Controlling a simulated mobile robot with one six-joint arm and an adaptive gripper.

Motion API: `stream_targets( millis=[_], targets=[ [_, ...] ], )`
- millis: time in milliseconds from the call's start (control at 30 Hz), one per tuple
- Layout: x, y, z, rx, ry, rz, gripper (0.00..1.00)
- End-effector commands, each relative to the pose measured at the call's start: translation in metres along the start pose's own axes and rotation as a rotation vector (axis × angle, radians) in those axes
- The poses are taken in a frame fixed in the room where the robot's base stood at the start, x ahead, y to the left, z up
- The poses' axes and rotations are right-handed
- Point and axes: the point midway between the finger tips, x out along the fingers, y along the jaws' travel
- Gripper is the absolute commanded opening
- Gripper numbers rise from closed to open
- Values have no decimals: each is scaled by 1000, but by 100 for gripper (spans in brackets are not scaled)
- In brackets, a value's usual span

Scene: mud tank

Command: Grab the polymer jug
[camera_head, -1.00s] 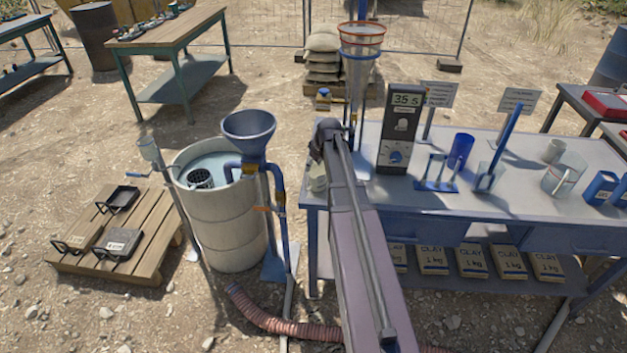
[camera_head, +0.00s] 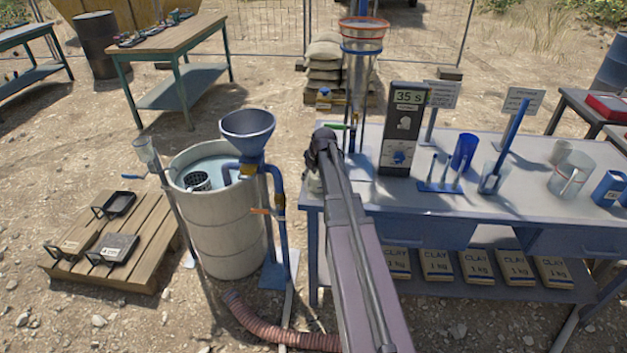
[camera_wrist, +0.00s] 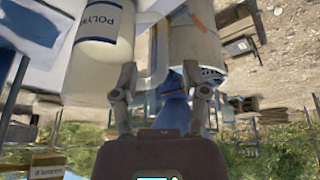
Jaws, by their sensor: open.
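The polymer jug (camera_wrist: 101,38) is a white container with a blue-edged label reading "POLYM" in the wrist view. The jug lies toward the left finger in the wrist view, not centred between the fingers. I cannot tell whether a finger touches the jug.
The blue bench (camera_head: 450,215) carries a timer box (camera_head: 403,130), a clear funnel (camera_head: 359,75) on a stand, and beakers. A concrete tank (camera_head: 218,225) with a blue funnel (camera_head: 247,130) stands left of the bench. A pallet (camera_head: 145,255) lies further left.

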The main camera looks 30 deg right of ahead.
Motion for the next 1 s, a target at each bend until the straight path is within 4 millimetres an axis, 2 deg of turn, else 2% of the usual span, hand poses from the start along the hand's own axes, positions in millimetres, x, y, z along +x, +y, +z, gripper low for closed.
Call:
stream_targets(
  millis=[433,1000],
  targets=[
    [4,0,0,0,0,0,58],
    [47,-1,-2,0,0,0,58]
  ],
)
